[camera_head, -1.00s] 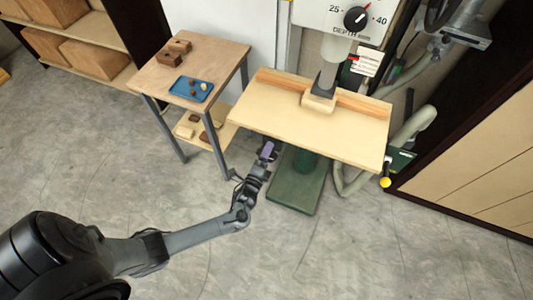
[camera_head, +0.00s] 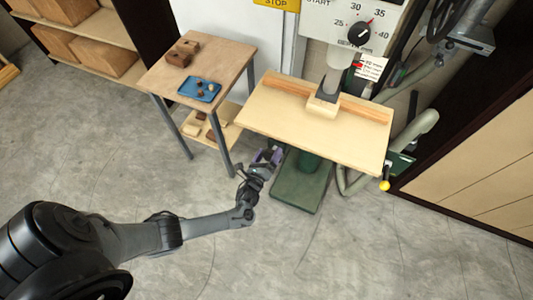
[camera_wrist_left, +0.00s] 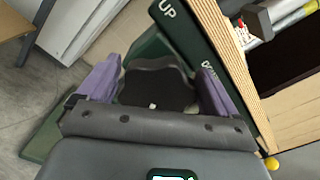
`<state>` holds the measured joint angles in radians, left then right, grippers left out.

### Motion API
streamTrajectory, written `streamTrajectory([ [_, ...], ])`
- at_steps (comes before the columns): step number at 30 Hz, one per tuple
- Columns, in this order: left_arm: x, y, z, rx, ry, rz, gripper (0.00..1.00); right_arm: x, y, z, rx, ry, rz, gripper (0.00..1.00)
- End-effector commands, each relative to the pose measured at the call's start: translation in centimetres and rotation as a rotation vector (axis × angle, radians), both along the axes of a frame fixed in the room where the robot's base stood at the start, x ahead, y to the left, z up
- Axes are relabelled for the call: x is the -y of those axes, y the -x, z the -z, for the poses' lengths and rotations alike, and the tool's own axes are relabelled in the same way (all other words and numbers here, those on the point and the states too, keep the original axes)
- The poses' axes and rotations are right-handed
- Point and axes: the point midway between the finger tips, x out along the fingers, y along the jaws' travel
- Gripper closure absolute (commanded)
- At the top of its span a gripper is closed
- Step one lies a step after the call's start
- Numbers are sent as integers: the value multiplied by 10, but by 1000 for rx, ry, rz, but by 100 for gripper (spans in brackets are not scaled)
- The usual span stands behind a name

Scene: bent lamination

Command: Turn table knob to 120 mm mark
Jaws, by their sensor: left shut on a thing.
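The table knob (camera_wrist_left: 155,85) is black and lobed, with a small white mark near its lower edge, in the left wrist view. My left gripper (camera_wrist_left: 158,78) has its purple fingers on both sides of the knob and is shut on it. In the head view my left gripper (camera_head: 266,157) is under the front left edge of the machine's table (camera_head: 310,137), and the knob cannot be made out there. A green panel (camera_wrist_left: 190,35) with "UP" and "DOWN" lettering is beside the knob. No 120 mm mark is readable. My right gripper is not in view.
A side table (camera_head: 195,60) with a blue tray (camera_head: 199,89) and brown blocks stands to the left. A depth dial (camera_head: 360,32) is above the machine's table. A yellow ball handle (camera_head: 385,185) sticks out at the table's right. The floor in front is clear.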

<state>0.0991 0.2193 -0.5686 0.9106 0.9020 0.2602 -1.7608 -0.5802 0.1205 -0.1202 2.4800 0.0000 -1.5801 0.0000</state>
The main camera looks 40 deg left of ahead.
Motion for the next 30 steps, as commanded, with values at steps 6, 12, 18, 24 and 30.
streamTrajectory([
  [6,13,-6,-6,8,-12,25,37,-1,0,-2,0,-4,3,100],
  [12,14,-7,-5,6,-13,27,37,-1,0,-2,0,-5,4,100],
  [18,14,-6,-5,6,-13,27,1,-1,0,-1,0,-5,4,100],
  [24,14,-6,-5,7,-13,25,0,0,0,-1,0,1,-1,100],
  [30,16,5,-4,3,-14,25,0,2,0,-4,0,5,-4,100],
])
